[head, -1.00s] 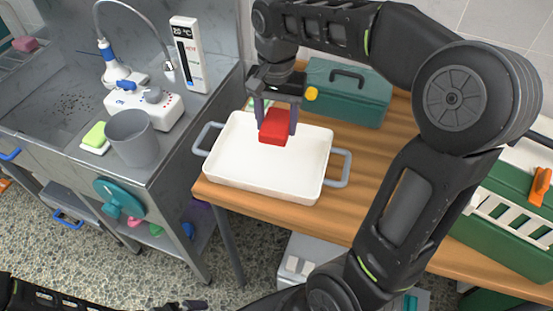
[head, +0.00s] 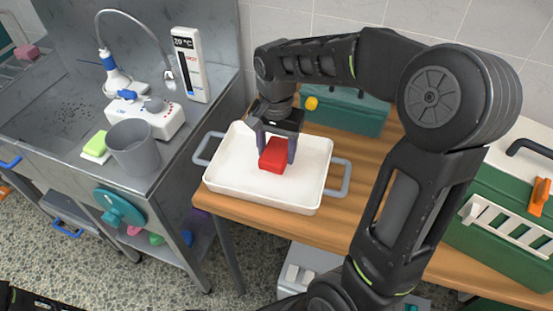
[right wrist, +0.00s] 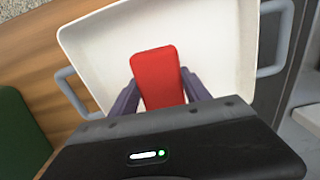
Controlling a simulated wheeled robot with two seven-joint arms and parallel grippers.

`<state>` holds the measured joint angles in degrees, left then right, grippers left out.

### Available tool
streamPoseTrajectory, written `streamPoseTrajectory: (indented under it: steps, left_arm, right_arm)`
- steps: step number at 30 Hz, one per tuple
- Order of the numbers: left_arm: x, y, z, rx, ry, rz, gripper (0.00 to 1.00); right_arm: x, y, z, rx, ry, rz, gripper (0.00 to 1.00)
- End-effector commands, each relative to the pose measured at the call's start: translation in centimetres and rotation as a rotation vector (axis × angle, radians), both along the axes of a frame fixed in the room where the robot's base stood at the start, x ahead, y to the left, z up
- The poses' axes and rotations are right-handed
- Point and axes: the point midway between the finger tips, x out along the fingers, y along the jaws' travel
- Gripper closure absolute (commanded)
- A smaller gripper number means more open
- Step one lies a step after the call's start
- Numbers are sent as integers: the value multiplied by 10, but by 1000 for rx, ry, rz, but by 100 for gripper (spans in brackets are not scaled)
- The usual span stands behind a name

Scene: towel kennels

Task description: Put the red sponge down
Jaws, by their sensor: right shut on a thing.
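The red sponge (head: 273,154) is between the two fingers of my right gripper (head: 275,150), over the middle of the white tray (head: 228,188). My right gripper is shut on it. The sponge is low, at or near the tray's floor; I cannot tell whether it touches. In the right wrist view the sponge (right wrist: 158,76) sits between the fingers (right wrist: 158,95), with the tray (right wrist: 95,50) around and beneath it. Of my left arm only a dark part shows at the bottom left of the head view; its gripper is not seen.
The tray has grey handles (head: 340,178) and stands on a wooden table (head: 245,208). A teal toolbox (head: 350,112) is behind it, a green carrier (head: 500,240) at right. A steel sink with a grey cup (head: 133,152) and a green sponge (head: 95,143) is at left.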

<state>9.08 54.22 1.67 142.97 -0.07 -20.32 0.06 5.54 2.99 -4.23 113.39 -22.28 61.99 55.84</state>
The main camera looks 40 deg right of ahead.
Motion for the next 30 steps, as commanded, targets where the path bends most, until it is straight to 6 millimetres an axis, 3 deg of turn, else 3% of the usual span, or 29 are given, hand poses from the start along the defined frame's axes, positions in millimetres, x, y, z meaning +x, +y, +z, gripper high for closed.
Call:
streamPoseTrajectory:
  steps: [8, 17, 29, 30]
  left_arm:
    - [0, 0, 0, 0, 0, 0, 0]
    - [0, 0, 2, 0, 0, 0, 0]
    - [0, 0, -2, 0, 0, 0, 0]
    - [0, 0, -1, 0, 0, 0, 0]
  right_arm:
    - [0, 0, -2, -1, 1, 0, 89]
    - [-1, 0, -36, -1, 1, 1, 89]
    - [0, 0, -42, -1, -1, 1, 89]
    - [0, 0, -41, 0, -1, 1, 42]
